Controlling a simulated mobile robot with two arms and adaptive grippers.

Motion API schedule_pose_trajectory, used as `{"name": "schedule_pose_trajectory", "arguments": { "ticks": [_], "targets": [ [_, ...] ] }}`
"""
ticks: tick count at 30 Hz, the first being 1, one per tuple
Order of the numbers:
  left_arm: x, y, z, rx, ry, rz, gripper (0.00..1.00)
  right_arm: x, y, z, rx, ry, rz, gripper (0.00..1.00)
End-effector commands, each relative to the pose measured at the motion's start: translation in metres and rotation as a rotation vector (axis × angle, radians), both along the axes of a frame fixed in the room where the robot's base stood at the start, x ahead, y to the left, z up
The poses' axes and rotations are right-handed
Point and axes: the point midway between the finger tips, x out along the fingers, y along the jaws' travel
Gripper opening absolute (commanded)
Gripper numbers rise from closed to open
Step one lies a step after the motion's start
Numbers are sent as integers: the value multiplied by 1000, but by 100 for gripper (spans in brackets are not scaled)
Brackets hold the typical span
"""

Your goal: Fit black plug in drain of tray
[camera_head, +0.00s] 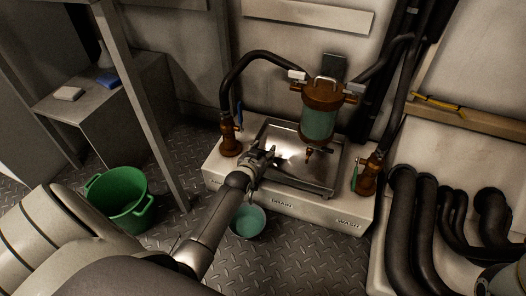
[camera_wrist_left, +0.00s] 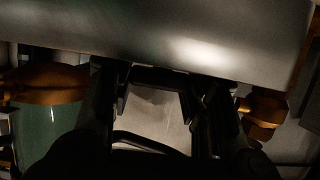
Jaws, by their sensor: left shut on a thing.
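The metal tray (camera_head: 325,183) sits on the pale base under the filter. My left gripper (camera_head: 268,158) reaches over the left part of the tray. In the left wrist view the gripper (camera_wrist_left: 165,85) is shut on a dark piece, the black plug (camera_wrist_left: 165,76), held between its fingertips. The plug is too small and dark to make out in the head view. The drain opening cannot be made out; the gripper and arm cover part of the tray's left side. My right gripper is not in view.
The filter (camera_head: 318,122), with brown cap and green bowl, hangs over the tray's back. Brown valves (camera_head: 230,138) (camera_head: 368,178) stand at both sides. A small bucket (camera_head: 248,221) stands before the base, a green tub (camera_head: 120,198) farther left. Black pipes (camera_head: 425,220) fill the right.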

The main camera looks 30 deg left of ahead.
Motion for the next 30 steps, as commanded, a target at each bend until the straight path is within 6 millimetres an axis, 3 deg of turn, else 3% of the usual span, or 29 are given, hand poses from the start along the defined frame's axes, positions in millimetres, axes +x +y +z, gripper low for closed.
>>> {"name": "schedule_pose_trajectory", "arguments": {
  "ticks": [14,15,20,30],
  "targets": [
    [0,0,-5,0,2,0,21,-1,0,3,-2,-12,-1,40],
    [0,0,-5,0,2,0,48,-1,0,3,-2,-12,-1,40],
    [0,0,-5,0,2,0,68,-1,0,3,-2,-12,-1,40],
    [-2,0,-4,1,1,1,68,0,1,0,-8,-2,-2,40]
  ]
}}
